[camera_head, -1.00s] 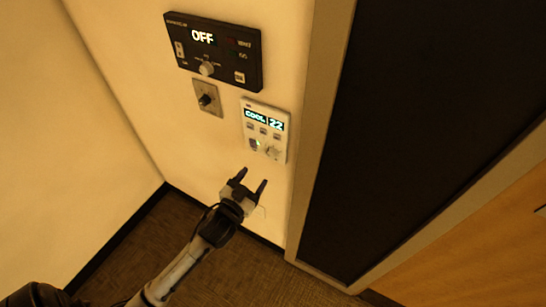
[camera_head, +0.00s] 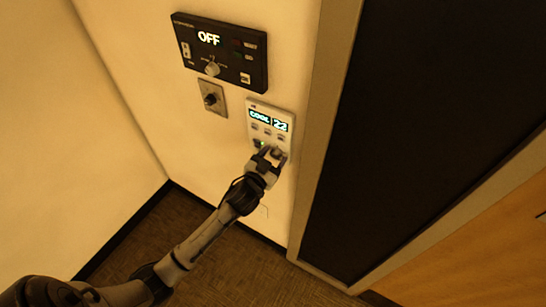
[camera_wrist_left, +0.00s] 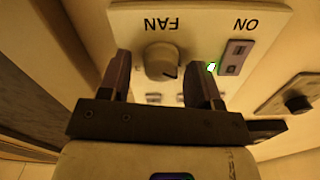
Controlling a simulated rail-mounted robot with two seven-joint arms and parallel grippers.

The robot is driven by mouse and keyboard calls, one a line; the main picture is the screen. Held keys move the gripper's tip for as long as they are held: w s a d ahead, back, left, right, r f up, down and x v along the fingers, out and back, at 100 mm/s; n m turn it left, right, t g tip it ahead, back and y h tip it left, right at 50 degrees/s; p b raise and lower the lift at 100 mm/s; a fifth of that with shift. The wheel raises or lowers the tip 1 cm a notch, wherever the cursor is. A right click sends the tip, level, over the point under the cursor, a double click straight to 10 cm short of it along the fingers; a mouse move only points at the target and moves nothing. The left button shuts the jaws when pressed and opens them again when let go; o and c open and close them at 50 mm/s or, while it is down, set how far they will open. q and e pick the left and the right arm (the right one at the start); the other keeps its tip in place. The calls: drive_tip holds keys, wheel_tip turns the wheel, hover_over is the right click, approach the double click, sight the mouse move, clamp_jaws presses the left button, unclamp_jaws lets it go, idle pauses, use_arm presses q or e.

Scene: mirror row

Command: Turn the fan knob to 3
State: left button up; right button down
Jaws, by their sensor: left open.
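The white thermostat panel (camera_head: 284,113) is on the wall, its display reading COOL 22. The fan knob (camera_wrist_left: 160,59) is a round, pale knob by the word FAN, which appears upside down in the left wrist view. A dark mark on the knob points to the lower right there; the setting is not readable. My left gripper (camera_head: 272,154) is at the lower part of the panel. In the left wrist view, its open fingers (camera_wrist_left: 162,78) are on either side of the knob, with gaps visible. My right gripper is not in view.
A black panel (camera_head: 222,66) reading OFF, with its own knob (camera_head: 212,69), is above left. A small metal plate with a dark knob (camera_head: 210,99) is below it. A green-lit ON switch (camera_wrist_left: 235,57) is close to one finger. A door frame (camera_head: 318,130) stands to the right.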

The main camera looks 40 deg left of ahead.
use_arm(q)
drive_tip(key=shift+c, duration=0.2)
drive_tip(key=c, duration=0.9)
